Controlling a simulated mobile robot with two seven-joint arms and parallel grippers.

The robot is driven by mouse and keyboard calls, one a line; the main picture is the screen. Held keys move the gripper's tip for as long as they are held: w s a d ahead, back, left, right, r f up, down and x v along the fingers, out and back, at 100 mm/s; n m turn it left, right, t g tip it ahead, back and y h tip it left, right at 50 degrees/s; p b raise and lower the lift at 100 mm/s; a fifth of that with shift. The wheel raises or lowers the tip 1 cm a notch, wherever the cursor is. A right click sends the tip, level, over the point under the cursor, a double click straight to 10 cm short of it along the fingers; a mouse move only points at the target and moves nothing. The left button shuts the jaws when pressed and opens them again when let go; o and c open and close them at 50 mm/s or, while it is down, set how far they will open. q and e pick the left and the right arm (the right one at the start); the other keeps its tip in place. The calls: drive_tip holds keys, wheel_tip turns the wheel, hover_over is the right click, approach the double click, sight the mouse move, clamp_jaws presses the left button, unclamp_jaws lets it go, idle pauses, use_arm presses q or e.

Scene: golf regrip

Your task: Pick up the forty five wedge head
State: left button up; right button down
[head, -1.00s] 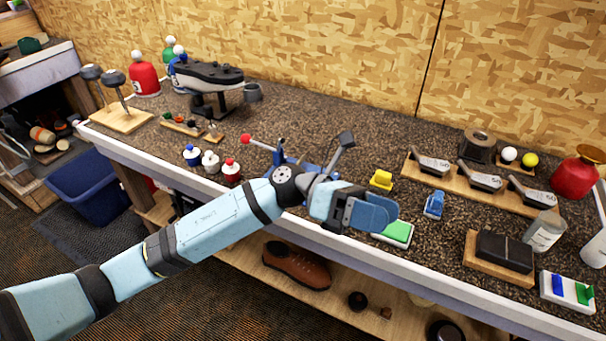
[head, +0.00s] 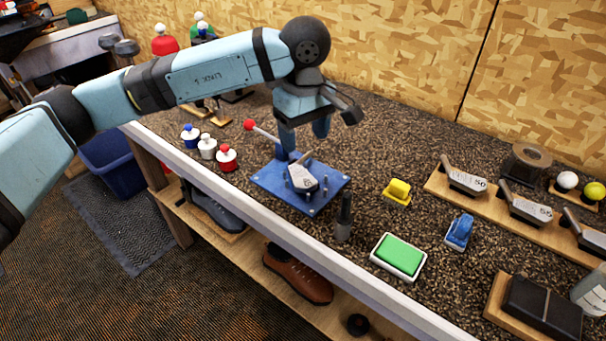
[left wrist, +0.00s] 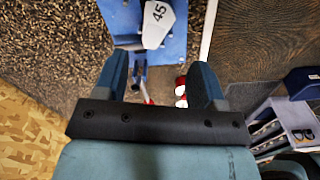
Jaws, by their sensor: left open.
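The forty five wedge head (head: 303,178) is a small silver club head on a blue base plate (head: 327,197) with upright pegs and a red-knobbed lever (head: 250,124). In the left wrist view, the head (left wrist: 157,22) shows the number 45, beyond the fingertips and near the top edge. My left gripper (head: 304,136) is open and empty, pointing down above the back of the blue plate, apart from the head. Its two blue fingers also show in the left wrist view (left wrist: 160,80). My right gripper is not in view.
A wooden rack (head: 432,187) at right holds other wedge heads, one marked 50 (head: 466,181). A dark upright cylinder (head: 343,220), green pad (head: 399,255) and yellow block (head: 397,193) stand right of the plate. Small bottles (head: 227,158) stand left.

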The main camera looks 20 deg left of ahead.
use_arm(q)
hover_over(304, 181)
wheel_tip(304, 181, down, 5)
drive_tip(key=shift+f, duration=0.7)
wheel_tip(304, 181, down, 5)
drive_tip(key=shift+r, duration=0.1)
drive_tip(key=c, duration=0.8)
drive_tip(key=shift+o, duration=0.2)
drive_tip(key=shift+r, duration=0.2)
